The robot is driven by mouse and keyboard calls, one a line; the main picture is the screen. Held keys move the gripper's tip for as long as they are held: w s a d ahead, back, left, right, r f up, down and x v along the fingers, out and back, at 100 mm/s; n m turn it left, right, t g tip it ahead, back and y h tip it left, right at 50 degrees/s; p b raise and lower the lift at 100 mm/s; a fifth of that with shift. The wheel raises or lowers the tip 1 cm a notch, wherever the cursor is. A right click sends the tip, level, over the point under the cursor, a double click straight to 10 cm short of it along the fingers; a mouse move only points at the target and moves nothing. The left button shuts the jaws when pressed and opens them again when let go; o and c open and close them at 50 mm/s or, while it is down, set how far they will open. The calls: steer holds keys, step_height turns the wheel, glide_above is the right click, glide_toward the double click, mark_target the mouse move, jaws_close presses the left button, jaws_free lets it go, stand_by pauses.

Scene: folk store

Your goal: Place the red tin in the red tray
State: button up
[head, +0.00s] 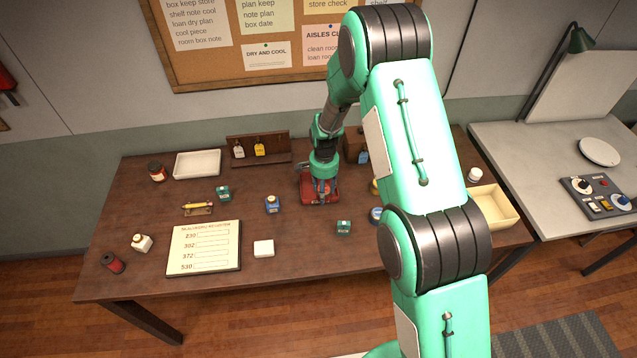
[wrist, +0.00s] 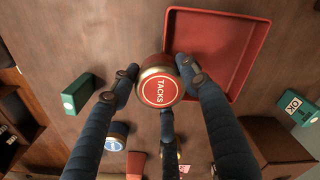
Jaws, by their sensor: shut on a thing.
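The red tin (wrist: 160,90), with a red lid marked TACKS and a gold rim, is between my gripper's dark fingers in the wrist view. My gripper (wrist: 159,74) is shut on it. The red tray (wrist: 245,30) lies to the upper right of the tin in that view, and the tin overlaps its left edge in the picture. I cannot tell the tin's height above it. In the head view my gripper (head: 321,187) points down at the red tray (head: 320,203) near the table's middle, and the tin is hard to make out there.
Small green boxes (head: 344,227) and a blue-labelled jar (head: 272,204) stand near the tray. A white block (head: 264,248) and a clipboard sheet (head: 204,248) lie nearer the front. A wooden rack (head: 258,150) stands behind. Bare table shows between them.

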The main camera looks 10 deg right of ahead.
steer(key=w, duration=0.7)
steer(key=shift+w+a+f+p, duration=0.3)
steer(key=shift+w+a, duration=0.1)
steer(key=shift+f, duration=0.1)
steer(key=shift+f, duration=1.7)
steer(key=shift+f, duration=0.15)
steer(key=o, duration=1.2)
step_height(320, 180, up, 12)
